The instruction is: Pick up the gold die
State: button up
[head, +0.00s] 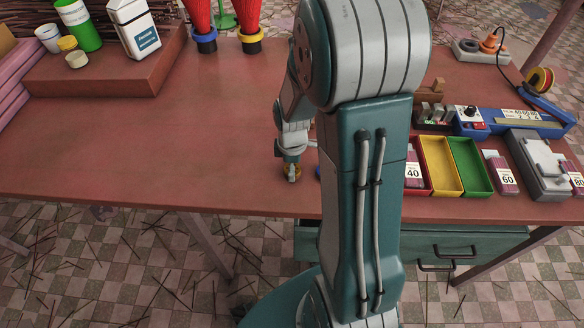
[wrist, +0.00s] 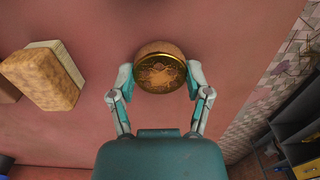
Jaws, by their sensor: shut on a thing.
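The gold die (wrist: 160,68) is a round, brass-coloured piece with a patterned face, seen in the wrist view. My gripper (wrist: 160,80) has one teal-and-white finger on each side of it and is shut on it. In the head view my gripper (head: 291,169) is low over the red-brown table near its front edge, left of my arm. The die is small and partly covered by the fingers there. I cannot tell whether it still touches the table.
The wrist view shows a wooden block (wrist: 45,75) at left. In the head view, a yellow tray (head: 440,166) and green tray (head: 470,166) lie right of my arm. A raised board (head: 95,78) with containers stands back left. The table's left middle is clear.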

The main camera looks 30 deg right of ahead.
notch_tip(320, 180, up, 3)
jog(key=shift+r, duration=0.1)
jog(key=s+d+r, duration=0.5)
jog(key=s+r, duration=0.4)
jog(key=s, duration=0.4)
jog(key=shift+r, duration=0.35)
